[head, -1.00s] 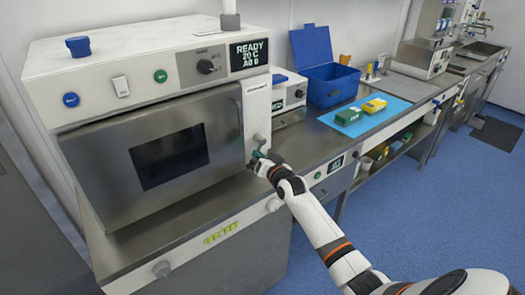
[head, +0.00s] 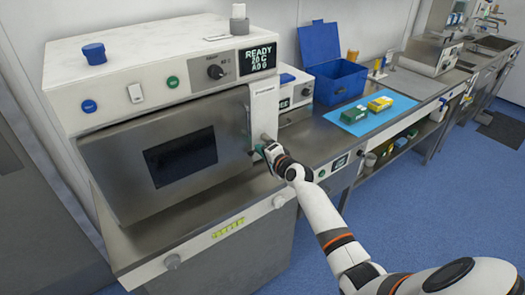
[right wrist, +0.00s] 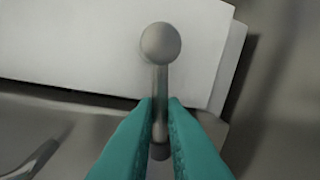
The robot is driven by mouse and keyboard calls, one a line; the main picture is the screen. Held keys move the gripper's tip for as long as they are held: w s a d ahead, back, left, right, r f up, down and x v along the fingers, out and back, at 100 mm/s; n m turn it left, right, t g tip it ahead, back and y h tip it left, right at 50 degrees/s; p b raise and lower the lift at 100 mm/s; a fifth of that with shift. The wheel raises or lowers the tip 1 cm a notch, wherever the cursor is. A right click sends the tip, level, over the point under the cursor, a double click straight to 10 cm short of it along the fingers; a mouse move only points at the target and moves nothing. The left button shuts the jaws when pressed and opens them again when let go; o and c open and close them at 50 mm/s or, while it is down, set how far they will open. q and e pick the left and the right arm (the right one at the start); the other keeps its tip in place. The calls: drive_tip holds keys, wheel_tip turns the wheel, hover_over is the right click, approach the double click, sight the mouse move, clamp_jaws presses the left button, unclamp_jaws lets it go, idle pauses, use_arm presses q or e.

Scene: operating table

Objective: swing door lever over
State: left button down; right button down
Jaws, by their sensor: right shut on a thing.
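The oven-like unit (head: 100,135) stands at the left, with its grey windowed door (head: 130,170) looking closed. The door lever (right wrist: 160,85) is a grey bar with a round knob at its pivot, on a white panel. In the right wrist view it points straight down from the knob. My right gripper (right wrist: 160,125) has its teal fingers on both sides of the lever's lower part, shut on it. In the head view the right gripper (head: 262,150) is at the door's right edge and hides most of the lever. My left gripper is not in view.
A display on the unit reads READY (head: 258,58). To the right are a blue open box (head: 335,80) and a blue mat (head: 355,125) with a green and a yellow box. The blue floor (head: 430,220) in front is clear.

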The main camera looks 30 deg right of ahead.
drive_tip(key=shift+r+m, duration=0.1)
drive_tip(key=shift+m, duration=0.2)
idle(0.4)
drive_tip(key=c, duration=1.5)
unclamp_jaws()
drive_tip(key=shift+s, duration=0.1)
drive_tip(key=s, duration=0.4)
drive_tip(key=s+r, duration=0.1)
drive_tip(key=s, duration=0.2)
drive_tip(key=s+r, duration=0.1)
drive_tip(key=s, duration=0.3)
drive_tip(key=shift+s+d+r, duration=0.2)
drive_tip(key=shift+s+d, duration=0.05)
drive_tip(key=shift+s, duration=0.05)
drive_tip(key=shift+f, duration=0.1)
